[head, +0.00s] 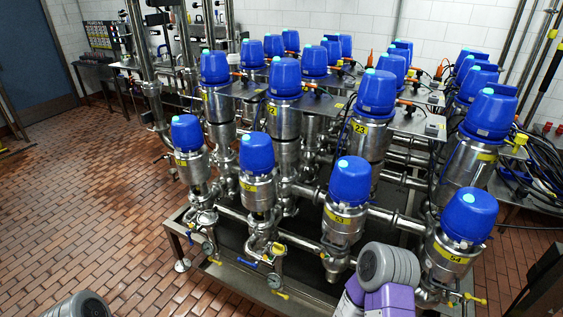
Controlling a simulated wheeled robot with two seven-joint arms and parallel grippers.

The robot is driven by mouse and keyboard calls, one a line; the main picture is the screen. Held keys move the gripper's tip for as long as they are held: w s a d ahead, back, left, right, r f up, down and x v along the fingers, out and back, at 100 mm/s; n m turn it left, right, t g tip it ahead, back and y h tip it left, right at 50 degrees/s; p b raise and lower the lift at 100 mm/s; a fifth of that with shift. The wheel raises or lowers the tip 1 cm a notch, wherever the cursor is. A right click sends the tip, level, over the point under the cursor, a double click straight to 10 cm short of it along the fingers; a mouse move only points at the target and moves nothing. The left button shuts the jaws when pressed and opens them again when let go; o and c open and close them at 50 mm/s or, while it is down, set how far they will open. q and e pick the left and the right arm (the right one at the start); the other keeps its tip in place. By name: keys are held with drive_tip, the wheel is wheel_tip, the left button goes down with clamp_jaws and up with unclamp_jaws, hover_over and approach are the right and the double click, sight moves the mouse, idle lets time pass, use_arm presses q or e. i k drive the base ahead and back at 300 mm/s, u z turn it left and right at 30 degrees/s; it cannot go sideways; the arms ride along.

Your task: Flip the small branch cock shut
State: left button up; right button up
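Several small cocks with handles sit low on the front pipes of the valve matrix; I cannot tell which is the branch cock meant. One has a blue lever (247,263) near a yellow handle (279,249). Another blue lever (190,237) is further left. More yellow handles show at the front, one (280,295) low in the middle and one (480,300) at the far right. Whether each is open or shut is too small to tell. Grey rounded parts of my arms show at the bottom left and bottom right; neither gripper's fingers are in view.
Steel valves with blue caps (350,180) stand in rows on a metal frame (262,305). Round gauges (275,280) hang low at the front. A bench (100,72) stands at the back left. The brick floor (90,210) at left is clear.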

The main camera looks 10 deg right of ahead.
sight(255, 265)
drive_tip(key=u, duration=0.3)
drive_tip(key=i, duration=0.65)
drive_tip(key=u, duration=0.6)
